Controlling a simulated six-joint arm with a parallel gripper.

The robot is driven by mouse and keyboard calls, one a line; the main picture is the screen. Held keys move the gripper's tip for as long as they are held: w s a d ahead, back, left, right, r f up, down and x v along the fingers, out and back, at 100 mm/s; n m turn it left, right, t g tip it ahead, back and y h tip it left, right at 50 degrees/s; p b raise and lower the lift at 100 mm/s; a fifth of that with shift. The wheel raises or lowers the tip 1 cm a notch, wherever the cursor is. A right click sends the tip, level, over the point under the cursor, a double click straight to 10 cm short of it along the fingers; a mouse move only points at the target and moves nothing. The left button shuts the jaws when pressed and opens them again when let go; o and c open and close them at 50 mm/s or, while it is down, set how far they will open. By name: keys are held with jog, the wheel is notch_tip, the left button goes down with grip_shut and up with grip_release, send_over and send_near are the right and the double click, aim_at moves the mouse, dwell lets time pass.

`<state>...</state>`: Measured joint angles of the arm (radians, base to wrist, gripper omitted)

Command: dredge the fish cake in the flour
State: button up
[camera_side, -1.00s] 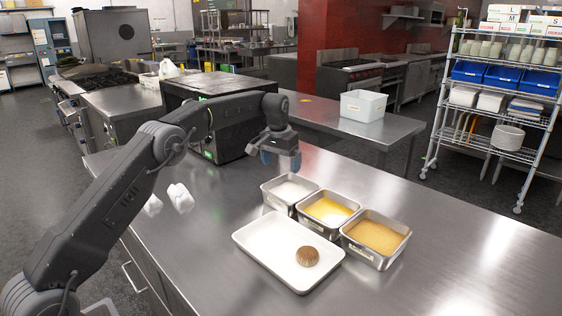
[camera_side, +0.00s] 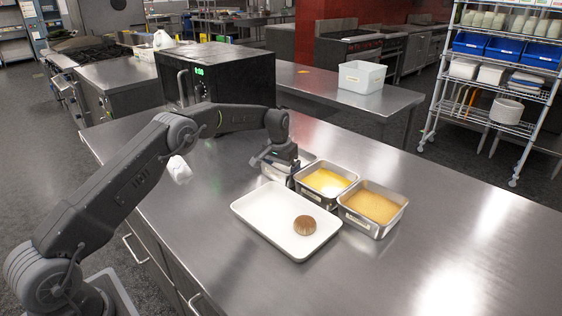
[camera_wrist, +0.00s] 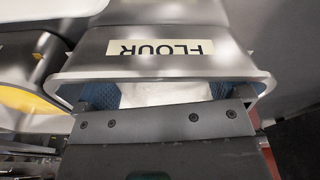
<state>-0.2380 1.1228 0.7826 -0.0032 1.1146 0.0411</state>
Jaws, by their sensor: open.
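The fish cake (camera_side: 305,225), round and brown, lies on the right part of a white tray (camera_side: 262,223). The metal flour pan (camera_side: 309,157) is behind that tray, partly hidden by my gripper (camera_side: 279,165). In the wrist view, the pan shows an upside-down FLOUR label (camera_wrist: 160,47), and white flour (camera_wrist: 165,92) lies between the blue finger pads. My gripper (camera_wrist: 160,94) is open, with its fingers low at the flour pan, away from the fish cake. The fingertips are hidden in the side view.
A pan of yellow liquid (camera_side: 326,183) and a pan of orange-brown crumbs (camera_side: 373,207) stand in line right of the flour. A black oven (camera_side: 228,85) stands behind my arm. A white crumpled item (camera_side: 180,168) lies at left. The counter's right side is clear.

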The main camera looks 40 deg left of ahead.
jog(key=shift+f, duration=0.1)
jog(key=shift+c, duration=0.3)
jog(key=c, duration=0.9)
jog(key=shift+c, duration=0.3)
jog(key=shift+d, duration=0.45)
jog(key=shift+a, duration=0.85)
jog(key=shift+w+d, duration=0.4)
jog(key=shift+s, duration=0.4)
jog(key=o, duration=1)
